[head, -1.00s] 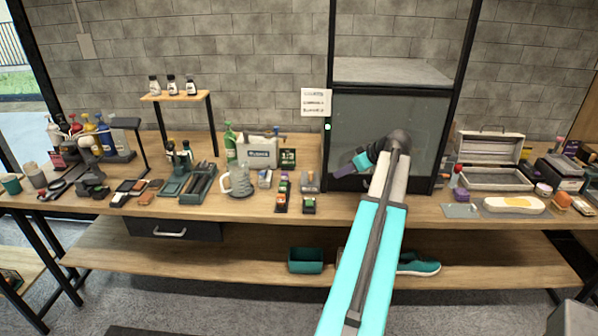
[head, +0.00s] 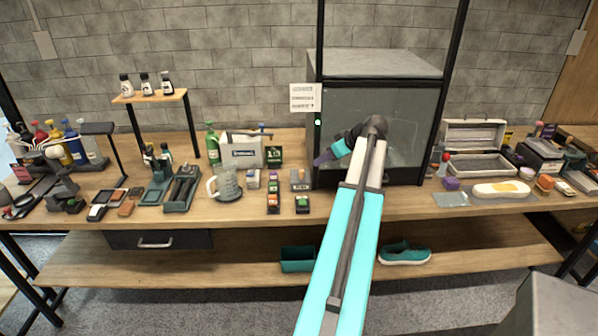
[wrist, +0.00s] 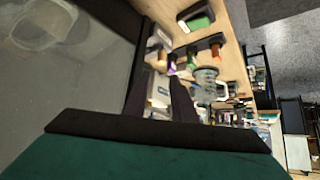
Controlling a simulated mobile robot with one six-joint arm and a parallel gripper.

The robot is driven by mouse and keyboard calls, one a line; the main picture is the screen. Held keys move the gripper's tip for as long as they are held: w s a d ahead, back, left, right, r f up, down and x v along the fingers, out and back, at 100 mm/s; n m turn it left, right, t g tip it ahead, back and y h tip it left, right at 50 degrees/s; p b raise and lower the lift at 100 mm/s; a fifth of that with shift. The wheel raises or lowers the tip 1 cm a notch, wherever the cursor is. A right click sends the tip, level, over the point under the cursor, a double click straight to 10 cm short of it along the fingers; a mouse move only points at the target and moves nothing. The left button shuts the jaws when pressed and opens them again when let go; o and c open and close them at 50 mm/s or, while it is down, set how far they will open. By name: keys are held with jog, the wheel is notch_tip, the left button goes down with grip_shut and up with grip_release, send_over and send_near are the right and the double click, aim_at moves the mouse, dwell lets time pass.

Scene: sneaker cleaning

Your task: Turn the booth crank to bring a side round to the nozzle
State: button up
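The booth (head: 395,105) is a dark-framed glass box on the workbench. A faint pale shape shows behind its glass in the wrist view (wrist: 45,25), too blurred to name. A small upright part with a red knob (head: 445,157) stands by the booth's right side; I cannot tell whether it is the crank. The nozzle cannot be made out. My gripper (head: 318,161) is in front of the booth's left front, pointing left. In the wrist view its two dark fingers (wrist: 158,100) stand apart with nothing held between them. My arm hides part of the booth front.
A glass jug (head: 228,185), small boxes (head: 273,195) and a white caddy (head: 243,152) stand left of the booth. A grey case (head: 475,165) and a white tray (head: 501,190) lie right. A teal sneaker (head: 404,254) and teal bin (head: 297,258) sit on the lower shelf.

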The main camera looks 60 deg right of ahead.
aim_at(301, 171)
jog(key=p+x, duration=0.4)
jog(key=x, duration=1)
jog(key=shift+w+a, duration=0.15)
jog(key=c, duration=0.6)
grip_shut()
